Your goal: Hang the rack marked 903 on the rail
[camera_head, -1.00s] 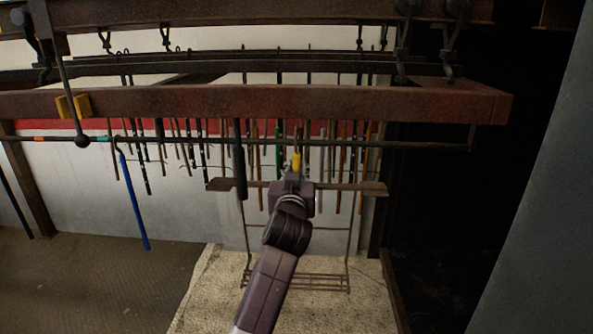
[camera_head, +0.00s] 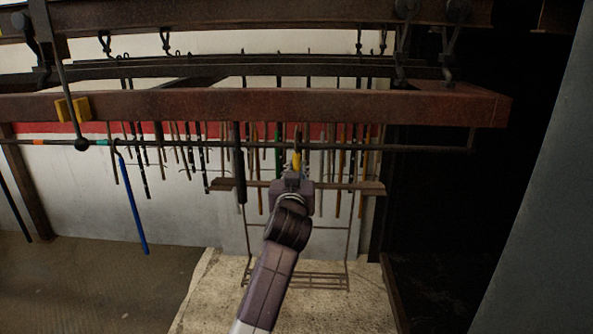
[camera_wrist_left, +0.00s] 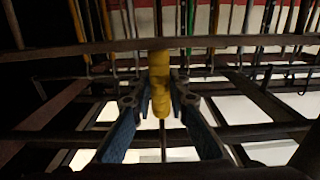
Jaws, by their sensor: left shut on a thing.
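My left gripper (camera_head: 295,174) is shut on a yellow grip (camera_head: 296,160), which stands upright between the blue-sided fingers in the left wrist view (camera_wrist_left: 160,82). The grip appears to belong to a rack (camera_head: 350,187) with a wide brown crossbar and a thin wire frame hanging below. No number can be read on it. The rail (camera_head: 400,148) is a thin dark rod under a thick rusty beam. The top of the grip shows close to the rail's height; whether it touches the rail cannot be told. My right gripper is not in view.
The rusty beam (camera_head: 300,106) runs across above the rail. A blue rod (camera_head: 133,205) hangs from the rail at left, and a dark rod (camera_head: 240,165) hangs close left of my gripper. Several thin rods hang behind. A pale block (camera_head: 215,290) stands below.

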